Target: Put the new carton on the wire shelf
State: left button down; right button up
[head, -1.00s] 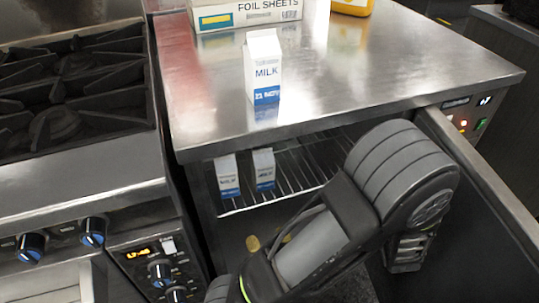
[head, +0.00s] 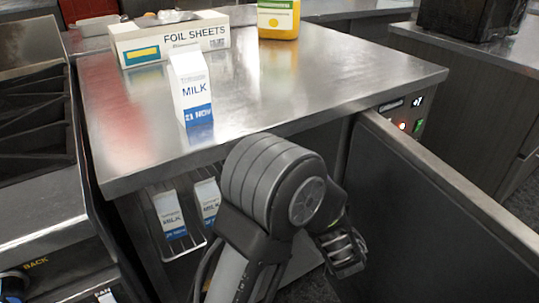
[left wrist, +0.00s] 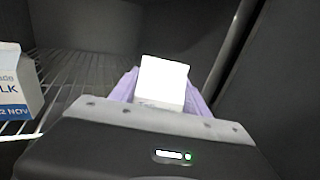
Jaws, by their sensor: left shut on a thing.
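My left gripper (left wrist: 162,92) has lilac fingers closed on the two sides of a white carton (left wrist: 163,78). In the left wrist view only its blank, bright white part shows; no date is readable. The gripper is at the right of the wire shelf (left wrist: 72,90), inside the open fridge. A milk carton (left wrist: 16,85) with a blue date band stands on the shelf's left. In the head view two shelf cartons (head: 170,213) (head: 208,200) stand side by side; my arm hides the gripper and held carton. Another milk carton (head: 191,90), marked 21 NOV, stands on the steel counter.
The open fridge door (head: 430,190) stands on the right, close to my arm. The counter (head: 330,80) also holds a foil sheets box (head: 170,42) and a yellow container (head: 278,18). The stove (head: 35,190) is on the left. Shelf room shows right of the cartons.

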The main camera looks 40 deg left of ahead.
pick_arm(q)
jog(key=b+x, duration=0.1)
jog(key=x, duration=1.6)
jog(key=shift+w+a, duration=0.2)
jog(key=shift+f+b, duration=0.85)
jog(key=shift+f, duration=0.85)
jog(key=shift+f, duration=0.1)
jog(key=c, duration=0.5)
grip_release()
jog(key=shift+f, duration=0.1)
jog(key=shift+d, duration=0.1)
